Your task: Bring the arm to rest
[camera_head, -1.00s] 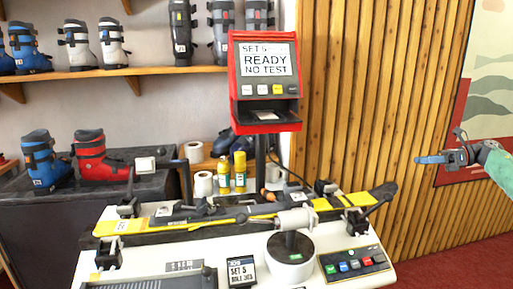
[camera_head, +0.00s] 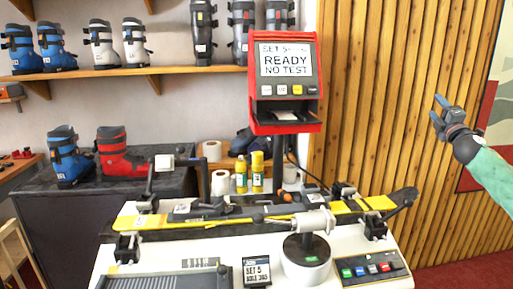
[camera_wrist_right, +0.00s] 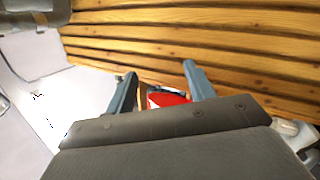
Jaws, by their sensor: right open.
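My right gripper (camera_head: 439,108) is raised at the right of the head view, in front of the wooden slat wall. Its arm has a green sleeve and comes in from the right edge. In the right wrist view the two blue-grey fingers (camera_wrist_right: 158,88) stand apart with nothing between them. The gripper is clear of the bench and touches nothing. My left gripper is not in view.
A red display unit (camera_head: 285,85) reads READY NO TEST. Boots (camera_head: 66,160) stand behind at left. The space around the right gripper is free.

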